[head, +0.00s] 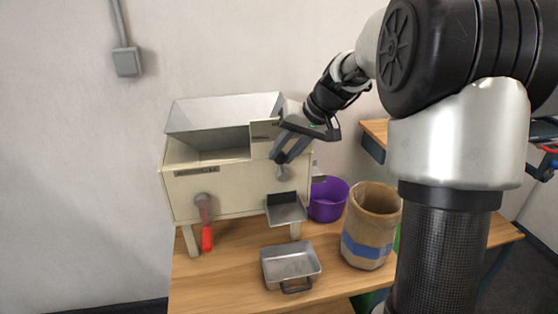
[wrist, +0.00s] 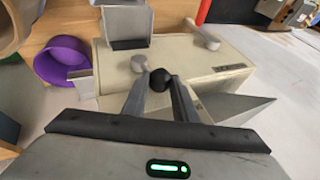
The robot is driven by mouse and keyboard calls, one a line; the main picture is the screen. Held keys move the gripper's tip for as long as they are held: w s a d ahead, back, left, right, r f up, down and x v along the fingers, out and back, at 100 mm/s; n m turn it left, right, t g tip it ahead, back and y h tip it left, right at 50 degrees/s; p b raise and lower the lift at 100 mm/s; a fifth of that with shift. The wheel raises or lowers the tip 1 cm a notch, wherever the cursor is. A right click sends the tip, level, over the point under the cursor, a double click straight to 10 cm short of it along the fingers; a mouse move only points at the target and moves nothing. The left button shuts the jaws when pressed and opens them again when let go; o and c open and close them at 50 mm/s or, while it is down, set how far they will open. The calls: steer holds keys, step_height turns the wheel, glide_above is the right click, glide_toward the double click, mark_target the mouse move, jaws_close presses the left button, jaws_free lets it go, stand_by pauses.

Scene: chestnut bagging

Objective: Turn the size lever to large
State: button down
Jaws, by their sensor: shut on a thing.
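The cream machine (head: 235,190) stands on the wooden table, with an open metal hopper on top. A small grey lever (head: 282,175) sits on the right of its front panel, above the chute. In the wrist view this lever's grey hub (wrist: 139,62) and black ball knob (wrist: 162,78) are clear. My gripper (head: 284,157) reaches down to it from the upper right. Any size markings are too small to read.
A second lever with a red handle (head: 207,238) hangs at the panel's left. A metal chute (head: 286,211) sticks out above a metal pan (head: 290,265). A purple bowl (head: 328,199) and a paper bag with a blue band (head: 367,246) stand to the right.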

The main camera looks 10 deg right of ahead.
steer(key=d+f+m+t+y+b, duration=0.1)
steer(key=d+f+m+y+b, duration=0.1)
steer(key=d+y+b, duration=0.2)
steer(key=shift+d+f+y, duration=0.25)
steer(key=shift+d+y, duration=1.25)
steer(key=shift+y, duration=0.9)
steer(key=c, duration=1.4)
jaws_free()
steer(key=shift+c, duration=0.2)
steer(key=shift+d, duration=0.15)
